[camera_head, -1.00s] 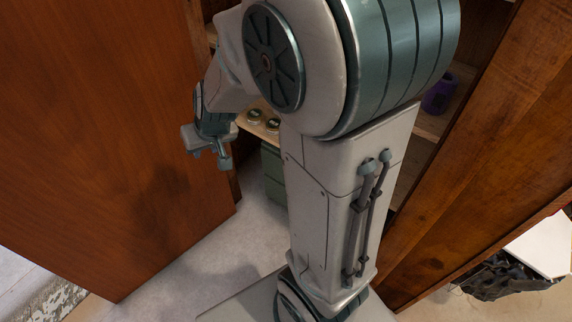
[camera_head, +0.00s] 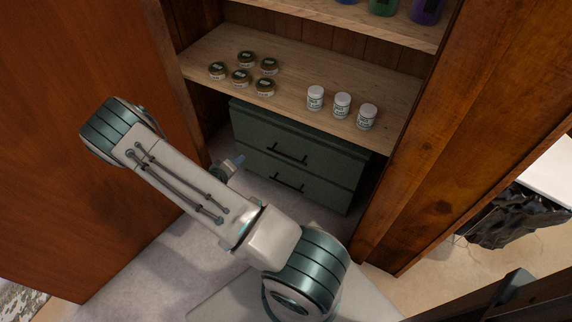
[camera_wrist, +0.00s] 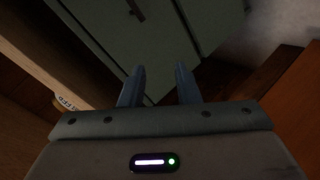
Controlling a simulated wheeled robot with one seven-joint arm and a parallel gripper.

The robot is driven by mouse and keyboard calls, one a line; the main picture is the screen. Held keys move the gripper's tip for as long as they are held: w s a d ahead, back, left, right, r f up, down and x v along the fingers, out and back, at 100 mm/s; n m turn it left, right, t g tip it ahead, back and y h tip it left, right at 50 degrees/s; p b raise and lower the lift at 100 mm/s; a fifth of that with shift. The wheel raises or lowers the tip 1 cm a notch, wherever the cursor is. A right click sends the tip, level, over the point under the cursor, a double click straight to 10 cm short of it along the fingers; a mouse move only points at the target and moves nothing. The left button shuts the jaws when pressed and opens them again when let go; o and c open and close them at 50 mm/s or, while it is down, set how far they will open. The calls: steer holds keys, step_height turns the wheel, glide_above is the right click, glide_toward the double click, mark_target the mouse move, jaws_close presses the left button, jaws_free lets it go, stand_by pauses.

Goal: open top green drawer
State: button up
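A green two-drawer cabinet stands on the floor under the lowest wooden shelf. Its top drawer (camera_head: 290,146) is shut and has a dark bar handle (camera_head: 290,155). The lower drawer (camera_head: 300,185) is also shut, with its own dark handle (camera_head: 287,182). In the head view my gripper (camera_head: 236,162) is near the cabinet's left front edge, partly hidden behind my arm. In the wrist view my gripper (camera_wrist: 160,85) has its two fingers apart with nothing between them. The green drawer fronts (camera_wrist: 150,40) lie beyond the fingertips, with one dark handle (camera_wrist: 136,10) at the top edge.
The wooden shelf (camera_head: 295,98) above the cabinet holds several brown-lidded jars (camera_head: 240,77) and three white jars (camera_head: 342,105). A reddish wooden door (camera_head: 75,150) stands at left and a wooden panel (camera_head: 480,120) at right. Pale floor (camera_head: 170,255) is clear in front.

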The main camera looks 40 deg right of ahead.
mark_target(286, 156)
steer(key=s+d+f+n+t+h+b, duration=0.2)
steer(key=s+d+f+n+h+b, duration=0.35)
steer(key=s+f+h, duration=0.35)
steer(key=shift+m+y, duration=0.45)
steer(key=shift+y, duration=0.25)
steer(key=b+x, duration=0.1)
steer(key=x, duration=0.3)
steer(key=b+x, duration=0.1)
steer(key=x, duration=0.4)
steer(key=b+x, duration=0.1)
steer(key=x, duration=0.4)
steer(key=shift+d+f, duration=0.3)
steer(key=shift+c, duration=0.3)
jaws_close()
